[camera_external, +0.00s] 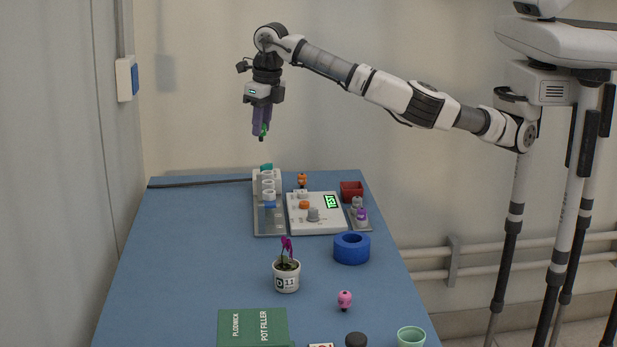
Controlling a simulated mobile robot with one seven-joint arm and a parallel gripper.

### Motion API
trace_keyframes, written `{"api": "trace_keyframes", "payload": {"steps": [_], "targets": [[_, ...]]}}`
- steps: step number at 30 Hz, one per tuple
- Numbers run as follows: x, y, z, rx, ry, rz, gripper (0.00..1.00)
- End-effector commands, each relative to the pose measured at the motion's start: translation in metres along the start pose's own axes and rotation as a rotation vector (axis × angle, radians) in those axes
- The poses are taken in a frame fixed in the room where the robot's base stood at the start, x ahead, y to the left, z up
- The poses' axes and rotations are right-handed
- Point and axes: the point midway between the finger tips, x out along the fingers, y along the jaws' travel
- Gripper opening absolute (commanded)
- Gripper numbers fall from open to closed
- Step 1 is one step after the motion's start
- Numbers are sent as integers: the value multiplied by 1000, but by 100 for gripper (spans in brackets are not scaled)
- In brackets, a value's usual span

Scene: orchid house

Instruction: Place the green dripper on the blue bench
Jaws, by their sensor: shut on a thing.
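My gripper (261,134) hangs pointing down, high above the far left part of the blue bench (190,255). It is shut on a small green thing, which I take to be the green dripper (264,130); only a small part of it shows between the purple fingers. The dripper is well clear of the bench top and touches nothing below.
Below stand a rack with white rings (268,183), a white tester box (317,226) and a red bin (351,190). The bench's left side is clear.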

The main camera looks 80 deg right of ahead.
Motion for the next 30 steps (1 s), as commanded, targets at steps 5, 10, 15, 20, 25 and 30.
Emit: {"api": "trace_keyframes", "payload": {"steps": [5, 10, 15, 20, 25, 30], "targets": [[17, 63, -55, -110, -1, 15, 2], [26, 94, -88, -169, -4, 23, 2], [38, 104, -101, -190, -3, 23, 2], [73, 104, -107, -190, -3, 20, 2], [118, 102, -113, -190, -4, 20, 2], [158, 102, -119, -191, -4, 21, 2]]}}
